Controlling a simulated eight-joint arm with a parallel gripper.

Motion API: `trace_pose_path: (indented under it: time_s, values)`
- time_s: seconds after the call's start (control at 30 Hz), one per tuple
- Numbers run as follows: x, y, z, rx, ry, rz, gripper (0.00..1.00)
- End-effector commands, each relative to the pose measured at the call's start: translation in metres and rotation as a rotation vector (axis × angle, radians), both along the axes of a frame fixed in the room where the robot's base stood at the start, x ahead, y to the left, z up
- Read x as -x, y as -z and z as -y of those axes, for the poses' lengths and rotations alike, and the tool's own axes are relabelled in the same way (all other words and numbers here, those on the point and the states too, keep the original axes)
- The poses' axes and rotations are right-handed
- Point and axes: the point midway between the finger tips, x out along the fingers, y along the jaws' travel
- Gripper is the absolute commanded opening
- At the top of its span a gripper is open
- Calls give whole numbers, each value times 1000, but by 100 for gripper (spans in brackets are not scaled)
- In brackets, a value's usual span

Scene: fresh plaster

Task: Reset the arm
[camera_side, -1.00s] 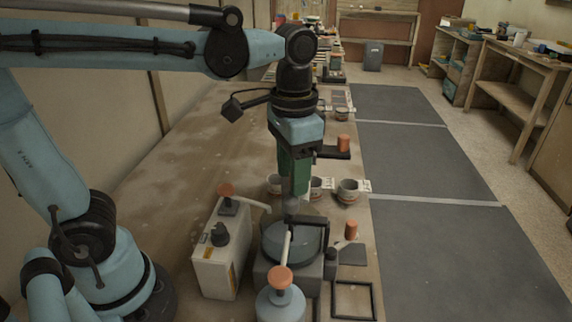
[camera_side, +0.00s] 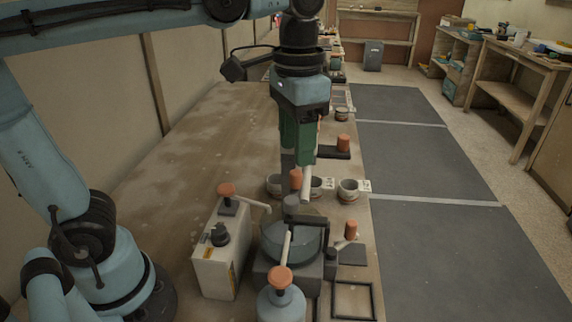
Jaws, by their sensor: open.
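My gripper (camera_side: 297,182) points down over the workbench, above a round grey machine (camera_side: 290,236). Its green body sits under a blue and black wrist. The jaws are open. A pale rod (camera_side: 307,186) shows below the right side of the gripper; I cannot tell whether it is part of the gripper or stands behind it. An orange knob (camera_side: 296,178) shows at the jaws, partly hidden; I cannot tell its depth. I see nothing clearly held.
A white box (camera_side: 218,265) with an orange-knobbed lever stands left of the machine. A blue-grey canister (camera_side: 280,305) is in front. Several cups, one being a cup (camera_side: 348,190), stand behind. A black square frame (camera_side: 353,300) lies at right. The bench (camera_side: 190,140) at left is bare.

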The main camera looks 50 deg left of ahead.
Motion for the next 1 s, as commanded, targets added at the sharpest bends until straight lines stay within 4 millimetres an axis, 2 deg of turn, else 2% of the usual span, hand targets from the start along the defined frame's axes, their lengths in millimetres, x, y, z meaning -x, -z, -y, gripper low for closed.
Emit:
trace_pose_path:
  time_s: [0.4,0.57,0.73,0.87,1.0]
  values:
    - [0,57,0,0,0,0,47]
    - [17,57,-11,0,-2,0,47]
    - [37,57,-10,0,3,0,47]
    - [53,57,-1,0,6,0,47]
    - [62,57,18,0,7,0,47]
